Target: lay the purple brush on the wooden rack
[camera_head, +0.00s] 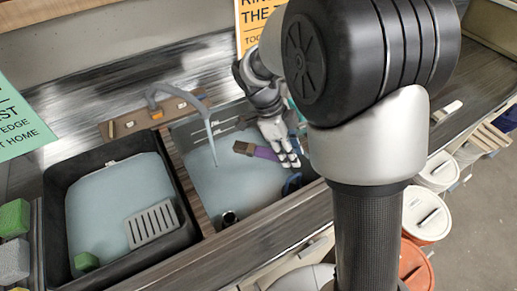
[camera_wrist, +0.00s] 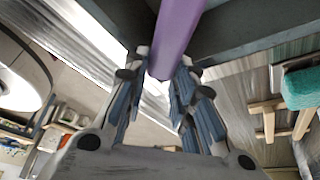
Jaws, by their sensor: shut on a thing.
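My gripper (camera_head: 282,153) is over the right basin in the head view, shut on the purple brush (camera_head: 264,153). The brush's brown end (camera_head: 243,148) points left, and the rest runs into my fingers. In the wrist view the purple handle (camera_wrist: 176,35) passes between the two fingers (camera_wrist: 160,85); its far end is out of frame. A slatted wooden rack (camera_head: 489,138) is at the far right of the head view, well apart from the brush. Wooden bars, probably of this rack, show at the right of the wrist view (camera_wrist: 268,120).
A black basin (camera_head: 190,225) with blue-grey liquid, a grate and a green sponge is at left. The right basin (camera_head: 185,150) also holds liquid; a tap (camera_head: 168,90) stands behind. Lidded buckets (camera_head: 425,215) stand at right. A teal block (camera_wrist: 302,88) is near the wooden bars.

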